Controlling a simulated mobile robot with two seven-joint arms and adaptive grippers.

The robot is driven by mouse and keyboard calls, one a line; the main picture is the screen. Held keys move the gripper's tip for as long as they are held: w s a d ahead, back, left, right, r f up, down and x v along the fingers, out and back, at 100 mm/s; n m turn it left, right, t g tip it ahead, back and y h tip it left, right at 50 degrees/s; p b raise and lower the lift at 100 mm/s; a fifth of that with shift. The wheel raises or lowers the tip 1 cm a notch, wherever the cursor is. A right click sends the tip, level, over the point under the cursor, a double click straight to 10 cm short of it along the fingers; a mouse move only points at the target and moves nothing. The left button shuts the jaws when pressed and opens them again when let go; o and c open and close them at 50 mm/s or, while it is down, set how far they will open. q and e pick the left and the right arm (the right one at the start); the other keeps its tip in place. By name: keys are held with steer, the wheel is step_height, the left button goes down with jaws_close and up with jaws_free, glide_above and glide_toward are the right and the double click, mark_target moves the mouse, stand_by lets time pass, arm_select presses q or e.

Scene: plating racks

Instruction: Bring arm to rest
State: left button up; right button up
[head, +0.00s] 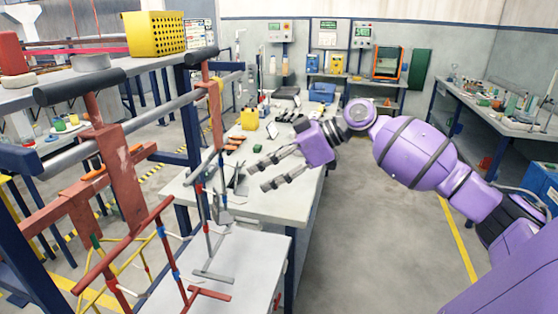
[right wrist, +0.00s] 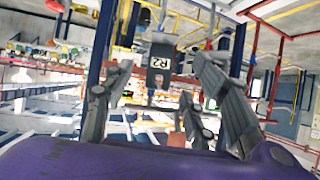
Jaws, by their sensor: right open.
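My right arm (head: 415,155) is purple and reaches in from the right. Its gripper (head: 258,177) is out over the white table (head: 295,202), with its fingers pointing left toward the racks. The fingers are apart and nothing is between them. In the right wrist view the fingers of the right gripper (right wrist: 165,95) also stand apart. My left gripper does not show in the head view.
A red and blue rack frame (head: 122,180) with padded bars stands at the left. A yellow perforated box (head: 155,34) sits on the back-left bench. Small items and a blue case (head: 321,92) lie on the far table. Open grey floor (head: 375,240) is at centre right.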

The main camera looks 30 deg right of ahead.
steer(key=v, duration=0.4)
steer(key=s+a+f+m+g+h, duration=0.1)
steer(key=s+a+f+g, duration=0.1)
steer(key=s+f, duration=0.65)
steer(key=s+a+f+m+g+h, duration=0.1)
steer(key=s+a+f+h, duration=0.2)
steer(key=f, duration=1.1)
steer(key=s+a+f+m+g, duration=0.1)
steer(key=s+a+f+g, duration=0.1)
steer(key=s+f, duration=0.8)
steer(key=s+a+f+m+h, duration=0.3)
steer(key=s+a+f, duration=0.1)
steer(key=s+f, duration=0.6)
steer(key=s+r+m+g+h, duration=0.1)
steer(key=s+r+m+h, duration=0.25)
steer(key=s, duration=0.85)
steer(key=w+a+f+t+y+p, duration=0.1)
steer(key=w+a+f+t, duration=0.3)
steer(key=w+f+t, duration=0.3)
steer(key=shift+w+f+m+t, duration=0.3)
steer(key=shift+w+f+m, duration=0.15)
steer(key=shift+w+f, duration=0.9)
steer(key=shift+s+a+f, duration=0.15)
steer(key=shift+s+f, duration=0.05)
steer(key=shift+s, duration=0.05)
